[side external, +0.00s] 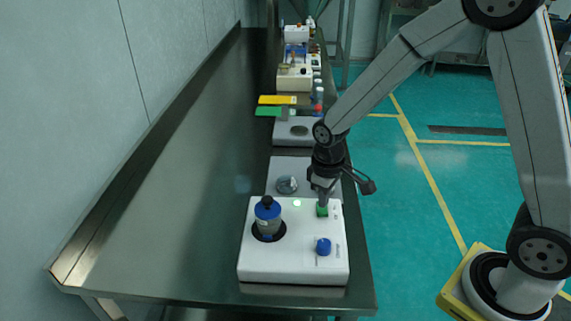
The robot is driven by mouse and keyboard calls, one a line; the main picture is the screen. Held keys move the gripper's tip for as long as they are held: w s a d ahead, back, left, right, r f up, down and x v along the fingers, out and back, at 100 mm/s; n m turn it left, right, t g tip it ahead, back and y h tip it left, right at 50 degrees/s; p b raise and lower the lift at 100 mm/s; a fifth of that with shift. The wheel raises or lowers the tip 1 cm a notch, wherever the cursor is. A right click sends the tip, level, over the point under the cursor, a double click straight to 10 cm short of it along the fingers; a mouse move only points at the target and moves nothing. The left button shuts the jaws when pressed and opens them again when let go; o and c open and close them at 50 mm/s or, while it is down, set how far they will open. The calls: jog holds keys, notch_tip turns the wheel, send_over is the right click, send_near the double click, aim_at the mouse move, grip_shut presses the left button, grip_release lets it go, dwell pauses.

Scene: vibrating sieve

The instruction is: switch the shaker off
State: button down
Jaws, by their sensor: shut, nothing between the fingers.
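The shaker (290,267) is a white box near the front end of the metal bench. A blue-capped jar (267,218) stands upright in its dark round holder at the left. A blue knob (323,246) sits at the right front of its top. A small pale green light (297,203) shows near the back edge. A green button (322,212) is at the back right. My gripper (322,203) is shut and points down right at the green button. Its tips partly cover the button, and I cannot tell if they touch it.
Behind the shaker is a grey plate (305,165) with a small round glass dish (287,185). Farther back are another grey device (290,138), green and yellow flat pieces (277,100) and more equipment. The bench's left side (190,200) is clear. A wall runs along the left.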

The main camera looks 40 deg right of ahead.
aim_at(323, 212)
jog(key=shift+f, duration=1.15)
dwell(1.0)
jog(key=shift+r, duration=3.55)
jog(key=shift+s, duration=0.1)
jog(key=s+d+m+t, duration=0.2)
jog(key=s+m, duration=0.1)
jog(key=s, duration=0.6)
jog(key=shift+s+d+f+t, duration=0.15)
jog(key=shift+d+f+t, duration=0.05)
jog(key=shift+t, duration=0.1)
